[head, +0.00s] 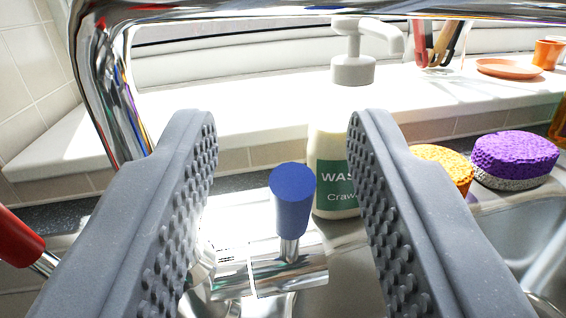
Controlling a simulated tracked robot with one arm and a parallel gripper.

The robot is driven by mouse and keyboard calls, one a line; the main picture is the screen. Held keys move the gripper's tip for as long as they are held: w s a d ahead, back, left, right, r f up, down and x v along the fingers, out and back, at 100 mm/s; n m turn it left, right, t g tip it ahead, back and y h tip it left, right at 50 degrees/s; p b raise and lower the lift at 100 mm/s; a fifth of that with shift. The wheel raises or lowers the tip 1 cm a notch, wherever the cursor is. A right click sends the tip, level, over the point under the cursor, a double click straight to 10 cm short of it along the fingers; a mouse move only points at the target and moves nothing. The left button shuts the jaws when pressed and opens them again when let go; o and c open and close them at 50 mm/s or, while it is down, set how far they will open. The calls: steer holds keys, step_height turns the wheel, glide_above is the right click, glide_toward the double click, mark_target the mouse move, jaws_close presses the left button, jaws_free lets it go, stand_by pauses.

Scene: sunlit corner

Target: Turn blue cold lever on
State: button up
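The blue cold lever (292,200) stands upright on the chrome tap body (285,270), with a short metal stem below its blue handle. My gripper (282,135) is open, with its two grey studded fingers spread wide. The blue lever shows between the fingers, apart from both, nearer the right finger in the picture. The fingers hold nothing. A red lever (18,238) shows at the left edge, tilted, outside the left finger.
A white pump soap bottle (332,145) stands behind the lever, partly hidden by the right finger. Orange (443,166) and purple (515,155) sponges lie at right beside the sink (540,225). A chrome spout (95,90) arches over the top left. The white sill (250,115) behind has open space.

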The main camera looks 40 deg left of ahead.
steer(key=s+a+r+v, duration=0.1)
steer(key=r+v, duration=0.2)
steer(key=v, duration=1.1)
steer(key=shift+s+p, duration=0.35)
steer(key=shift+p, duration=0.05)
